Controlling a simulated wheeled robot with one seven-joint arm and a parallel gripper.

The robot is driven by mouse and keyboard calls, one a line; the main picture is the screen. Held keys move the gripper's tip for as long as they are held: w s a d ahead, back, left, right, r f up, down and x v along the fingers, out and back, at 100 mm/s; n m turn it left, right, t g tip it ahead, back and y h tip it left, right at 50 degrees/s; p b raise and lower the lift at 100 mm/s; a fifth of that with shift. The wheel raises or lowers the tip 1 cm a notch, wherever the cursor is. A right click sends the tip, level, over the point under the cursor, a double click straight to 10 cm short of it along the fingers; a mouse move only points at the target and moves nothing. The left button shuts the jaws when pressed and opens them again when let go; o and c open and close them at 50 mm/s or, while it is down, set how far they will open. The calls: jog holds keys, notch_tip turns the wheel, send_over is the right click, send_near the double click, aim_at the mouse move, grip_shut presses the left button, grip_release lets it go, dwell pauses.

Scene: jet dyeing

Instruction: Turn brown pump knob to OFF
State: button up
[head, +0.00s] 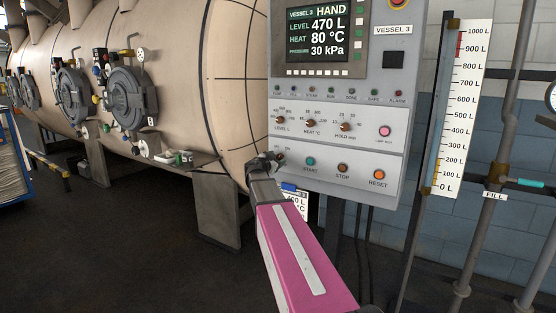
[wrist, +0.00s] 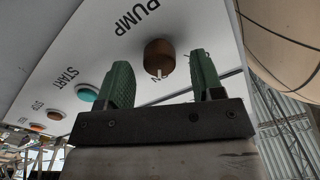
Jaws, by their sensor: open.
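The brown pump knob (wrist: 159,55) is on the pale panel under the word PUMP in the wrist view. A small white mark shows at its lower edge, and part of a label is behind the fingers. In the head view the knob (head: 281,157) is small and partly covered by my gripper (head: 268,161). In the wrist view my gripper (wrist: 161,72) is open, with green fingers on either side of the knob's line. The knob appears just beyond or level with the fingertips; I see no clear contact.
The START button (head: 310,161), STOP button (head: 342,167) and RESET button (head: 379,174) sit in a row right of the knob. The display (head: 326,43) reads VESSEL 3 HAND. The large beige vessel (head: 235,90) stands close on the left.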

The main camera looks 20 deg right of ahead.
jog(key=shift+x, duration=1)
jog(key=c, duration=0.9)
jog(key=shift+n, duration=0.3)
jog(key=n, duration=1.3)
jog(key=shift+s, duration=0.1)
